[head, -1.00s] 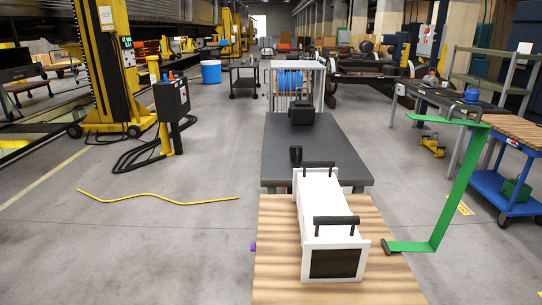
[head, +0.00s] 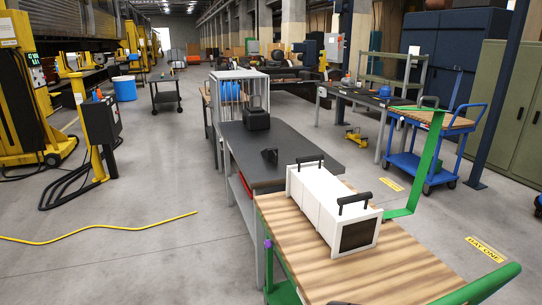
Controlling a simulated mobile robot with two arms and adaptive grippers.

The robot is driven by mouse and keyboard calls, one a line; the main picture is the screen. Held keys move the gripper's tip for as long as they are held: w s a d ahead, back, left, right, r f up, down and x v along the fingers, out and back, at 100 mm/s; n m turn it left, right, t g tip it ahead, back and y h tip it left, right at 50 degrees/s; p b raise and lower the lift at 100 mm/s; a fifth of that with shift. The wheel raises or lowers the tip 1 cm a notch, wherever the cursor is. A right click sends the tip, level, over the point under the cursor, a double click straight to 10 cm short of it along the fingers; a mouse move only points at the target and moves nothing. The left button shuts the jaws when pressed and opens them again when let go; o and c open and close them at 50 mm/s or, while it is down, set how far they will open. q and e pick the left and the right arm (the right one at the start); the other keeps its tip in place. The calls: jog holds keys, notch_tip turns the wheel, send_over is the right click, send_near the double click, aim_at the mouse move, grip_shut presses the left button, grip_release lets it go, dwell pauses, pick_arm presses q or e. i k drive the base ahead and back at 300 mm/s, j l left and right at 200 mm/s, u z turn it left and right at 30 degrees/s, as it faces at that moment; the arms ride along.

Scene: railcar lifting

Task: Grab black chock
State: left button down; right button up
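A larger black block with a raised loop on top (head: 256,119) stands farther back on the same table. Neither of my grippers is in view.
A wood-topped green cart (head: 300,235) stands in front, carrying a white box (head: 318,200) with black handles. A yellow cable (head: 110,235) lies on the floor at left. A blue cart (head: 430,165) stands at right. Open floor lies left of the table.

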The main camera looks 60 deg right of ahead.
aim_at(270, 155)
jog(key=i+z, duration=0.7)
jog(key=i+j+z, duration=0.15)
jog(key=i+z, duration=0.2)
